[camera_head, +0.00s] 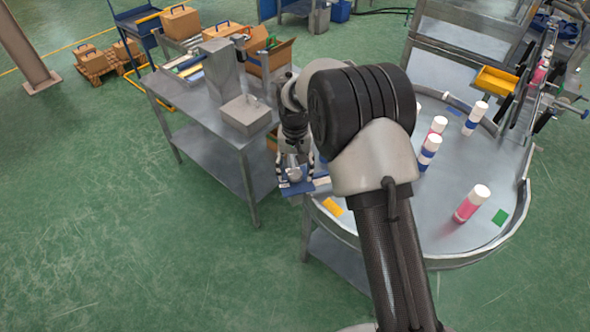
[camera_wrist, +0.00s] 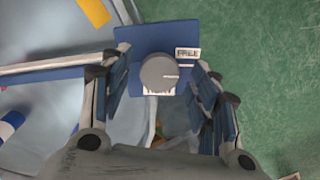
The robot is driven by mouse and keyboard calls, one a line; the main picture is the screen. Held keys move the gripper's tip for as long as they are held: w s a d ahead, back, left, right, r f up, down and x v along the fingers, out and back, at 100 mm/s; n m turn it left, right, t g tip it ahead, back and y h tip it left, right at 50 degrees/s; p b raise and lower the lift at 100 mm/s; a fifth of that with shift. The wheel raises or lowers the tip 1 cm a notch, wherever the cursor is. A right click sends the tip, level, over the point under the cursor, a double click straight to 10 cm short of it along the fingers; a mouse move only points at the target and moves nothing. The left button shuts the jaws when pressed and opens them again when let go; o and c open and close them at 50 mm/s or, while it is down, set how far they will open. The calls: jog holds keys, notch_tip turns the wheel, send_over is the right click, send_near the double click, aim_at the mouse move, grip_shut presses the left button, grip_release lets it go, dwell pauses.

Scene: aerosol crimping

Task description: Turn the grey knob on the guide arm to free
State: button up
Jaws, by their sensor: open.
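The round grey knob (camera_wrist: 157,70) sits on a blue plate (camera_wrist: 130,45) at the end of the guide arm (camera_wrist: 50,68), a bar that enters from the left in the wrist view. A light mark on the knob points right. A "FREE" label (camera_wrist: 188,53) lies at the knob's upper right; another label (camera_wrist: 160,91) below it is partly hidden. My gripper (camera_wrist: 158,78) is open, with one finger on each side of the knob and gaps between. In the head view my gripper (camera_head: 295,163) hangs over the blue plate (camera_head: 290,189), hiding much of the knob.
The round metal table (camera_head: 455,225) carries several white-capped cans (camera_head: 472,203) and a green patch (camera_head: 500,217). A grey workbench (camera_head: 190,125) with a metal box (camera_head: 246,115) and a carton stands left. Open green floor (camera_head: 120,240) lies front left.

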aim_at(295, 174)
notch_tip(295, 174, up, 12)
jog(key=shift+f, duration=0.15)
dwell(0.6)
